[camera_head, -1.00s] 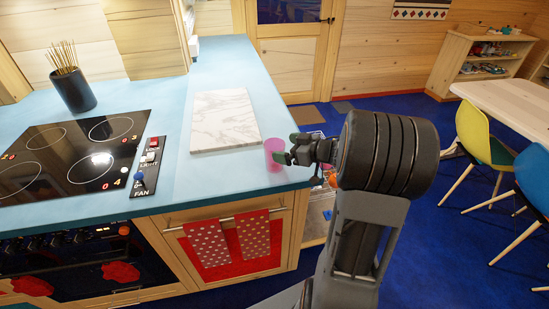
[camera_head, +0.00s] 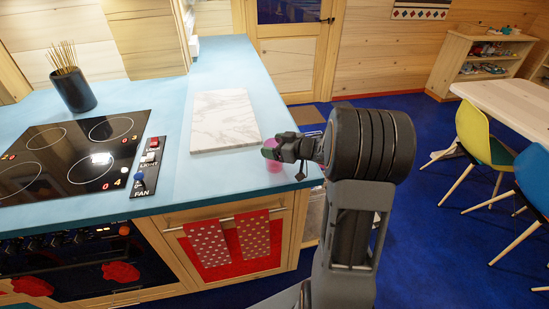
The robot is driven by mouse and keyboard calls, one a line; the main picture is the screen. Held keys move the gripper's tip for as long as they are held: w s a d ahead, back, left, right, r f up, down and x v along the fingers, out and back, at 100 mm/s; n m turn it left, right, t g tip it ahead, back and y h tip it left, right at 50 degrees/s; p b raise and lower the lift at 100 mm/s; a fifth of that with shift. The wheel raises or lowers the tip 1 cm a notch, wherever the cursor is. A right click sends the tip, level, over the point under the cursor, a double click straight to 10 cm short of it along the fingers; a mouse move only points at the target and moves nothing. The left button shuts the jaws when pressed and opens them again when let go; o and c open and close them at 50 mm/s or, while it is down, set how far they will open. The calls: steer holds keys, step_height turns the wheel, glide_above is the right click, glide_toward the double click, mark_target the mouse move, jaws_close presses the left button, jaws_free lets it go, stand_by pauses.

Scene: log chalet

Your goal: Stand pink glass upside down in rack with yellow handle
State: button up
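The pink glass (camera_head: 275,166) is at the right front edge of the blue counter, mostly covered by my gripper. Only pink parts of it show around and below the fingers. My gripper (camera_head: 269,151) reaches in from the right, with a green fingertip pad showing at its left end, right at the glass. The gripper's own body hides the gap between the fingers, so I cannot tell whether they are closed on the glass. I see no rack with a yellow handle in this view.
A marble board (camera_head: 224,120) lies on the blue counter (camera_head: 215,185) just behind and left of the glass. A black cooktop (camera_head: 75,150) and a dark pot of sticks (camera_head: 73,90) are farther left. Towels (camera_head: 232,240) hang below the counter front.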

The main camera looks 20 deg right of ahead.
steer(key=c, duration=0.8)
